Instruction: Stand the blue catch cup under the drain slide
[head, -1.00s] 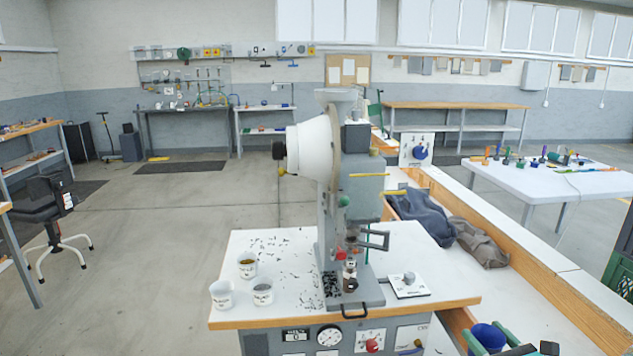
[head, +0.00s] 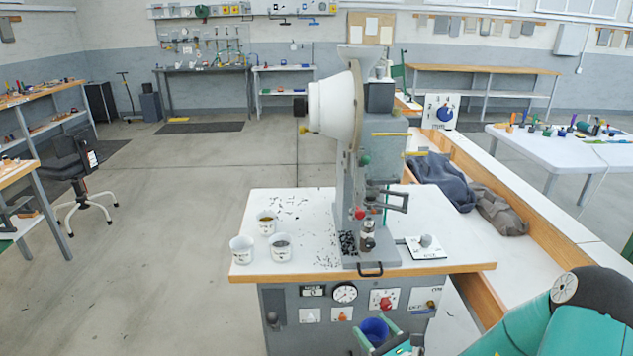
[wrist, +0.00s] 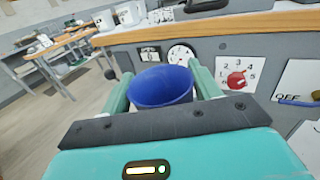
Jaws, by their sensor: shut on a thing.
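The blue catch cup (head: 374,329) is between the pale green fingers of my gripper (wrist: 160,84), which is shut on it. In the wrist view the cup (wrist: 160,90) shows its blue inside, with no contents that I can make out. In the head view the gripper and cup are in front of the cabinet below the press (head: 362,170), lower than the bench top edge. A black loop handle (head: 370,270) juts from the front of the press base. I cannot tell for sure whether it belongs to the drain slide.
White cups (head: 242,249) stand at the bench's left, among scattered dark bits. The cabinet front carries a round gauge (head: 344,292), a red knob (head: 385,302) and an OFF panel (wrist: 300,82). A small white plate with a knob (head: 426,246) lies right of the press.

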